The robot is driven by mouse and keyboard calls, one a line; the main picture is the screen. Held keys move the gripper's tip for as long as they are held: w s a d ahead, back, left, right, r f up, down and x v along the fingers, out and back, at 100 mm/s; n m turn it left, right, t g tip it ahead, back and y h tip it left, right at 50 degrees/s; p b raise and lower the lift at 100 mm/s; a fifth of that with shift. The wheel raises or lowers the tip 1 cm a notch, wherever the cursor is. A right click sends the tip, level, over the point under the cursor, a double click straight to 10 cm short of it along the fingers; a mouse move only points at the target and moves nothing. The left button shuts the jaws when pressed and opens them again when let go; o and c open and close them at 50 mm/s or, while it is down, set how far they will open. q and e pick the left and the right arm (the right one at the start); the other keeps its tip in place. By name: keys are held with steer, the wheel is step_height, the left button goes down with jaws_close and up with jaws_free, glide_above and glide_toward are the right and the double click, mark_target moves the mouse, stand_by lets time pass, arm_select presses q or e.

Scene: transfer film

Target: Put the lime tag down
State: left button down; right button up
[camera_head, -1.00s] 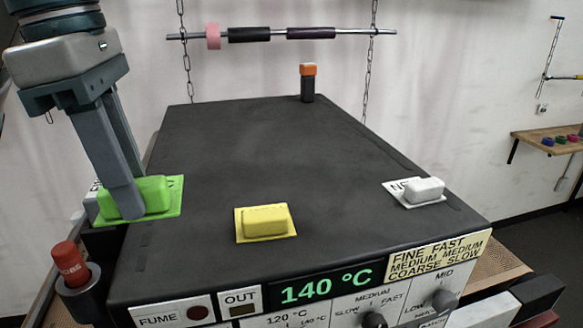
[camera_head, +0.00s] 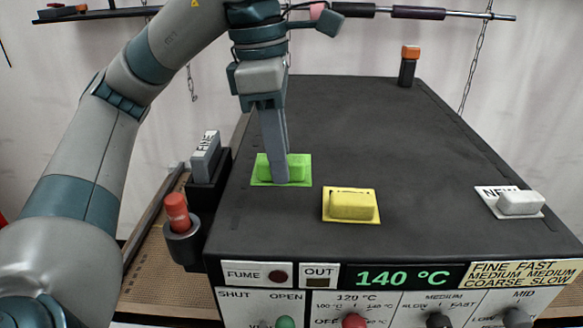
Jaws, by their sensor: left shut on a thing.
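The lime tag (camera_head: 302,168), a green block on a flat green square, is at the left edge of the dark machine top. Its base appears to rest on the surface or very close to it; I cannot tell exactly. My left gripper (camera_head: 281,170) reaches down from above and is shut on the lime tag's block, with its fingers hiding the middle of it. My right gripper is not in view.
A yellow tag (camera_head: 352,206) lies just right of the lime one. A white tag (camera_head: 520,203) is at the right edge of the machine top (camera_head: 400,140). A grey FINE block (camera_head: 205,158) and a red-capped piece (camera_head: 177,213) stand left. The top's middle is clear.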

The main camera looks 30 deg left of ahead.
mark_target(290, 157)
arm_select(q)
steer(key=shift+w+a+f+p, duration=0.1)
steer(key=shift+w+f, duration=0.2)
steer(key=shift+w, duration=0.25)
steer(key=shift+w+d+f+p, duration=0.1)
steer(key=shift+w+f+p, duration=0.05)
steer(key=shift+w+f, duration=0.3)
steer(key=shift+w+a+f+p, duration=0.1)
steer(key=shift+w+f, duration=0.1)
steer(key=shift+w, duration=0.4)
steer(key=shift+f, duration=0.1)
steer(key=shift+f+p, duration=0.85)
steer(key=shift+f, duration=0.7)
steer(key=shift+s+f, duration=0.1)
steer(key=shift+f, duration=0.2)
